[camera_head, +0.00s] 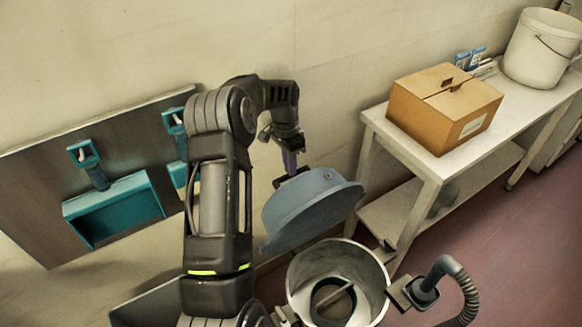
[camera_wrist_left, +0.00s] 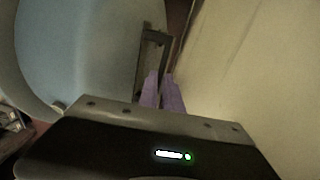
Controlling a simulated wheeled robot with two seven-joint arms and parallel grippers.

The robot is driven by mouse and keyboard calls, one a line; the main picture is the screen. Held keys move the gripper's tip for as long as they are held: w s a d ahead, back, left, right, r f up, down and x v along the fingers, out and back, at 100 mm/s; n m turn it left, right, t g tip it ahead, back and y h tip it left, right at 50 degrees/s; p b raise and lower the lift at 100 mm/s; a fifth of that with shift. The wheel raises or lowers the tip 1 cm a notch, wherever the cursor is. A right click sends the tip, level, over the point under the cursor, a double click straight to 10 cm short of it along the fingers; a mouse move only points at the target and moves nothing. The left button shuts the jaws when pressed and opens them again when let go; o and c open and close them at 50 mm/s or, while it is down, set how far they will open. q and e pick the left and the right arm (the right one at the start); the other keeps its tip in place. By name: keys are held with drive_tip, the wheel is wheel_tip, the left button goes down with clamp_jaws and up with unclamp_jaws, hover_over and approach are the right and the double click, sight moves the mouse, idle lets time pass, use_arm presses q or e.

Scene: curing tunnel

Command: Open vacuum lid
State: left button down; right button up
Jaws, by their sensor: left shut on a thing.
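The vacuum lid (camera_head: 312,205) is a blue-grey round cover. It is tilted up, away from the metal vacuum drum (camera_head: 370,260), whose open top shows a dark ring inside. My left gripper (camera_head: 290,168) reaches over from the left and is at the lid's back side. In the left wrist view the purple fingers (camera_wrist_left: 162,95) are closed together at a dark handle (camera_wrist_left: 153,50) beside the blue lid (camera_wrist_left: 80,50). The exact contact is partly hidden. My right gripper is not seen.
A black hose (camera_head: 458,285) curves at the drum's right. A white table (camera_head: 440,165) at right bears a cardboard box (camera_head: 445,105) and a white bucket (camera_head: 543,48). A wall panel (camera_head: 30,205) with teal holders stands at left. The wall is close behind the lid.

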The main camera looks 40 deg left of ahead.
use_arm(q)
drive_tip(key=shift+s+d+f+g+h, duration=0.15)
drive_tip(key=shift+s+d+f, duration=0.15)
drive_tip(key=shift+f, duration=0.3)
drive_tip(key=shift+s+d+f+g+h, duration=0.15)
drive_tip(key=shift+d+f, duration=0.1)
drive_tip(key=shift+f, duration=0.3)
drive_tip(key=shift+d, duration=0.1)
drive_tip(key=c, duration=1.9)
unclamp_jaws()
drive_tip(key=o, duration=0.3)
drive_tip(key=shift+w+f, duration=0.1)
drive_tip(key=shift+w, duration=0.2)
drive_tip(key=o, duration=0.3)
drive_tip(key=shift+a+r, duration=0.2)
drive_tip(key=shift+r, duration=0.05)
drive_tip(key=r, duration=0.5)
drive_tip(key=a+r, duration=0.1)
drive_tip(key=r, duration=0.1)
drive_tip(key=shift+w+r, duration=0.2)
drive_tip(key=shift+r, duration=0.2)
